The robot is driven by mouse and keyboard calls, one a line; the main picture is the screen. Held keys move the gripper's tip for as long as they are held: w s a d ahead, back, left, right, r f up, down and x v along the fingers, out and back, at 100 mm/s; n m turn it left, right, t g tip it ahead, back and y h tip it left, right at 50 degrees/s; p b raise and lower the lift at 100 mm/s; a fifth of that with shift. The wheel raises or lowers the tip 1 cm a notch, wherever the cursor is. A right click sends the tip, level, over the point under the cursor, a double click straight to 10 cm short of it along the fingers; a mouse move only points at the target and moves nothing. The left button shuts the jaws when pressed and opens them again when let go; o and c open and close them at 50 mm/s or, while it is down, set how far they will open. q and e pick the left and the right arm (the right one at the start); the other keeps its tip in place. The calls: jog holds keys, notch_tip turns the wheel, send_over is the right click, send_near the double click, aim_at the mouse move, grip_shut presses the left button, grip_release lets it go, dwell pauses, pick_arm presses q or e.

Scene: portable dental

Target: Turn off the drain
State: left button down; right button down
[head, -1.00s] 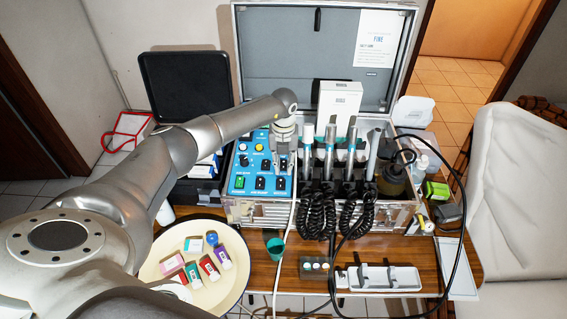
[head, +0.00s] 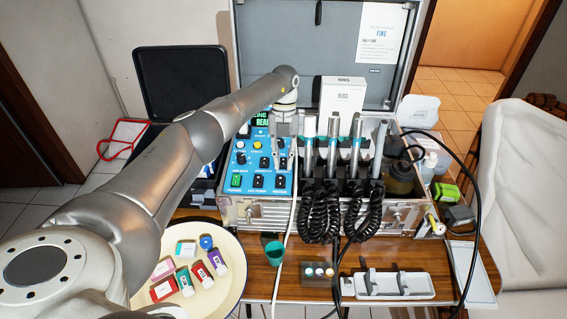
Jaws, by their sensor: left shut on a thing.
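The blue control panel (head: 240,172) sits in the left part of the open metal case. It carries several black switches, a yellow knob (head: 258,145) and a green switch (head: 236,181). My left gripper (head: 284,160) comes down over the panel's right edge, and its fingers are at a small control there. The jaws are shut on this control, which the fingers mostly hide. I cannot read which label belongs to it. My right gripper is not in view.
Dental handpieces (head: 333,145) with coiled black cords stand just right of my left gripper. A white hose hangs in front of the case (head: 262,214). A round cream tray (head: 225,290) with small boxes and tubes is at lower left. A teal cup (head: 274,253) stands in front.

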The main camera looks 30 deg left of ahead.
aim_at(284, 159)
pick_arm(q)
jog(key=shift+r, duration=0.1)
jog(key=c, duration=1.3)
grip_release()
jog(key=v, duration=1.2)
jog(key=shift+s, duration=0.1)
